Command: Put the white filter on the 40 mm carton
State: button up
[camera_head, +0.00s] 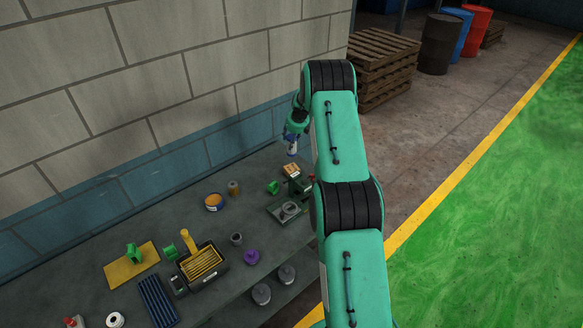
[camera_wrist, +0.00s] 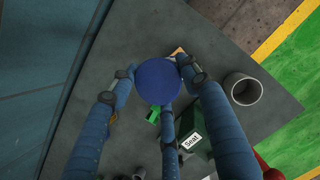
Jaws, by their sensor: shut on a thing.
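My gripper (camera_head: 291,136) is shut on the white filter (camera_head: 292,151), holding it upright above the far end of the bench. In the wrist view its blue round end (camera_wrist: 158,81) faces the camera between the fingers, hiding much below. A small tan carton (camera_head: 291,169) sits below it in the head view, with a gap between. In the wrist view only a tan edge (camera_wrist: 178,51) shows beside the blue end. A dark green carton (camera_head: 300,184) stands beside the tan one; in the wrist view its label (camera_wrist: 193,141) reads "Seal". No 40 mm marking is legible.
A grey open cylinder (camera_wrist: 243,89) stands near the bench end. A bright green part (camera_head: 273,187), a brown cylinder (camera_head: 233,188) and an orange-topped blue tin (camera_head: 213,201) stand nearby. The block wall (camera_head: 160,100) runs along the bench's back.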

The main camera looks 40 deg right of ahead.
aim_at(291, 155)
jog(key=shift+f+p, duration=0.5)
jog(key=shift+f, duration=2.35)
jog(key=shift+f+p, duration=0.35)
jog(key=shift+f, duration=1.7)
jog(key=shift+f, duration=0.2)
jog(key=o, duration=1.4)
jog(key=shift+r, duration=0.1)
jog(key=shift+b+v, duration=0.8)
jog(key=shift+v, duration=5.2)
